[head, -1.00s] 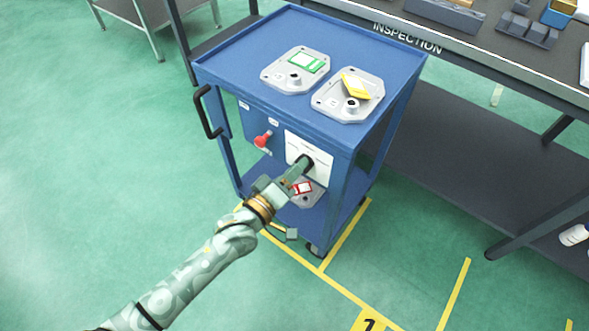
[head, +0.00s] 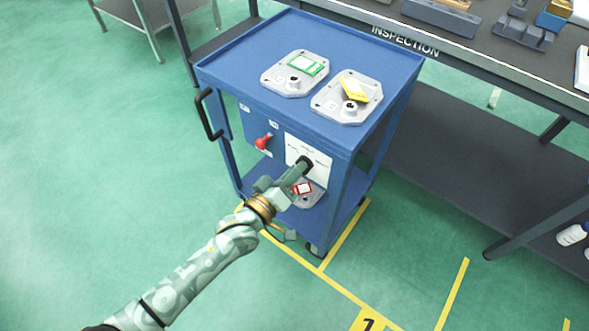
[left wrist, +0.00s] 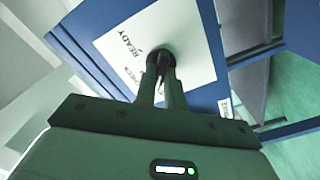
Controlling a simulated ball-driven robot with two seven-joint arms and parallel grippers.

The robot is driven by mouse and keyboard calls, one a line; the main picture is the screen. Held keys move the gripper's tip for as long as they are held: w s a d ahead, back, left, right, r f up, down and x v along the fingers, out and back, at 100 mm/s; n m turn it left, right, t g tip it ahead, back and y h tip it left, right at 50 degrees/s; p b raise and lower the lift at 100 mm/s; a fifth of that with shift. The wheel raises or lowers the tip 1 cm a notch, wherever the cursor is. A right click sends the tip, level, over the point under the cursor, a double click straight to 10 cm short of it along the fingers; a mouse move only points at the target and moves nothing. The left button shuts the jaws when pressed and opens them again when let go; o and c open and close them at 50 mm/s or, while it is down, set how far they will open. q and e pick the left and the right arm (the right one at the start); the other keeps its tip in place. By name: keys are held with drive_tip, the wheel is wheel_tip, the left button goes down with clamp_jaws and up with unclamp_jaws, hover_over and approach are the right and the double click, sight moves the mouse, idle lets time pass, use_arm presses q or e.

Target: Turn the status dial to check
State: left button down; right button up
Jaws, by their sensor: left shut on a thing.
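The status dial (head: 305,162) is a dark round knob on a white label plate (head: 293,147) on the side of the blue cart. My left gripper (head: 300,169) is shut on it, coming from the lower left. In the left wrist view the two fingers (left wrist: 160,78) hold the dark dial (left wrist: 160,56) between them. The white plate (left wrist: 192,40) there bears the word READY and a second word partly covered by a finger. The dial's pointer is too hidden to read. My right gripper is not in view.
The blue cart (head: 250,82) carries two grey castings (head: 294,86) (head: 331,108), tagged green and yellow. A red-tagged casting (head: 313,193) lies on its lower shelf. The inspection bench (head: 470,62) stands at right.

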use_arm(q)
drive_tip(key=shift+s+d+m+p, duration=0.1)
drive_tip(key=shift+m+p, duration=0.65)
drive_tip(key=shift+m, duration=1.7)
drive_tip(key=shift+s+d+m+p, duration=0.1)
drive_tip(key=shift+m+p, duration=0.6)
drive_tip(key=shift+m, duration=1.75)
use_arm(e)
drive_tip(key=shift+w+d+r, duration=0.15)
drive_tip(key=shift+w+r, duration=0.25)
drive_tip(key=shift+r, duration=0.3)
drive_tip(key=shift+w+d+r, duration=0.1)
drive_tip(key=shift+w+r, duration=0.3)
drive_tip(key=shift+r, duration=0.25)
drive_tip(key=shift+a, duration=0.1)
use_arm(q)
drive_tip(key=c, duration=1.5)
unclamp_jaws()
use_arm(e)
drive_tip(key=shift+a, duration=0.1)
